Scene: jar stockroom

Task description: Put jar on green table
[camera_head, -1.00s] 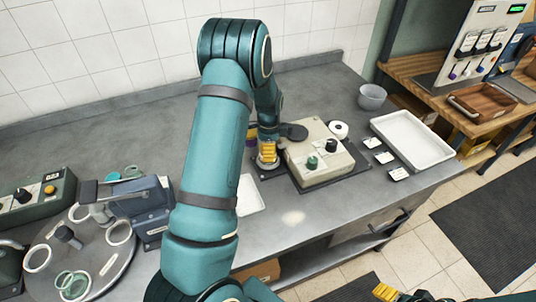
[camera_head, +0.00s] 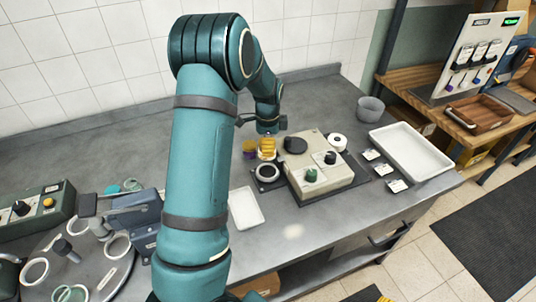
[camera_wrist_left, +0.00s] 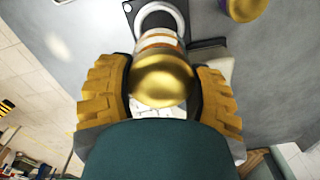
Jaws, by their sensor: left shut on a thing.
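My left gripper (camera_head: 267,149) is shut on a jar, at the far side of the round ring holder on the grey counter. In the left wrist view the jar (camera_wrist_left: 162,82) shows a rounded gold lid and an orange and white band between the yellow fingers. In the head view the fingers hide most of it. A second jar, purple with a gold lid (camera_head: 249,149), stands just left of the gripper; it also shows in the left wrist view (camera_wrist_left: 246,7). Only a yellow tip of my right gripper (camera_head: 383,299) shows at the bottom edge. I see no green table.
The ring holder (camera_head: 267,171) looks empty beside a beige control box (camera_head: 318,181). A small white tray (camera_head: 243,207), a large white tray (camera_head: 411,151) and a grey bowl (camera_head: 370,108) stand on the counter. A turntable of rings (camera_head: 88,255) is at the left.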

